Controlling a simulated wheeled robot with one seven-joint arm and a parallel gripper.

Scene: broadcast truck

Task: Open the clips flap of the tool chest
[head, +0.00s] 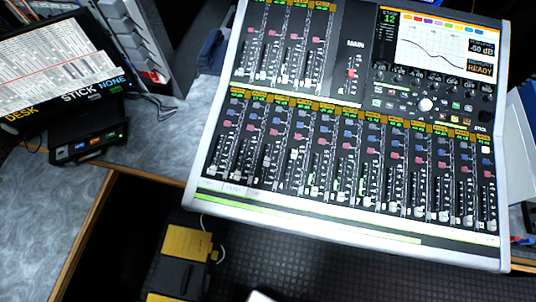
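A yellow and black case (187,243) sits low on the floor below the mixing desk, at the bottom left of the middle. It may be the tool chest, but I see no label on it. Its lower part is cut off by the picture's bottom edge. I cannot make out a clips flap or whether any flap is open. My gripper is not in view. A small white shape shows at the bottom edge, too cut off to name.
A large mixing desk (355,222) fills the middle and right. A grey worktop (50,215) with a wooden edge is at left, bearing a small black box (88,146) and a screen (60,80). A white cable hangs beside the case. Dark studded floor (300,262) lies right of it.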

